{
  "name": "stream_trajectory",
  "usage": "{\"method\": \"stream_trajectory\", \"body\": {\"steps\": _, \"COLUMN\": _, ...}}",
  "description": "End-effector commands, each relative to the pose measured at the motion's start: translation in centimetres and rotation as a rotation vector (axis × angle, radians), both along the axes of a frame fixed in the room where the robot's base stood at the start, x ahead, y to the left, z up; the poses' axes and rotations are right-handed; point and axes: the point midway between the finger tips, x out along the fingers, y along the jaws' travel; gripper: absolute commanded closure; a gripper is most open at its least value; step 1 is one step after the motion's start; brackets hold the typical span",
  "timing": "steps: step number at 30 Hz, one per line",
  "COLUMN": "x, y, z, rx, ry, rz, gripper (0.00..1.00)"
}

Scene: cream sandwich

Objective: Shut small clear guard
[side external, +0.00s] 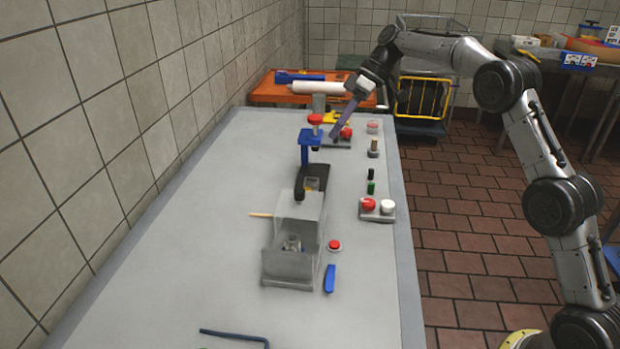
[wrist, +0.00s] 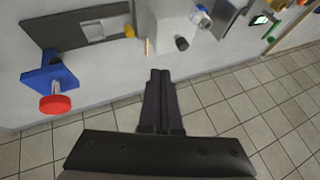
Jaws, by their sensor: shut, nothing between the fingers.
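A machine with a see-through grey housing (side external: 298,212) stands on the table. A dark knob is on its top. At its front is a low, see-through panel (side external: 288,268) with a small metal part behind it. I cannot tell which part is the small guard, or whether it is open. In the wrist view, the pale housing (wrist: 168,24) shows at the top, partly cut off. My gripper (side external: 335,132) is shut and empty, above the far part of the table, well apart from the housing. Its closed fingers (wrist: 160,74) show in the wrist view.
A blue press (side external: 310,139) with a red knob stands behind the housing; it also shows in the wrist view (wrist: 48,78). A red-and-white button box (side external: 377,209), a red button (side external: 334,245) and a blue-handled tool (side external: 330,278) lie to the right. The front table (side external: 150,300) is mostly clear.

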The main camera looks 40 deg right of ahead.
Motion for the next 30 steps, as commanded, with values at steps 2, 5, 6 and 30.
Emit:
{"method": "stream_trajectory", "body": {"steps": 2, "x": 0.2, "y": -0.5, "z": -1.5, "rx": 0.006, "ry": 0.026, "rz": -0.009, "gripper": 1.0}}
{"method": "stream_trajectory", "body": {"steps": 5, "x": 0.2, "y": -0.6, "z": -2.3, "rx": 0.008, "ry": 0.037, "rz": -0.014, "gripper": 1.0}}
{"method": "stream_trajectory", "body": {"steps": 6, "x": 0.2, "y": -0.4, "z": -2.5, "rx": 0.008, "ry": 0.037, "rz": -0.014, "gripper": 1.0}}
{"method": "stream_trajectory", "body": {"steps": 30, "x": -0.7, "y": 8.1, "z": -9.9, "rx": 0.007, "ry": 0.036, "rz": -0.014, "gripper": 1.0}}
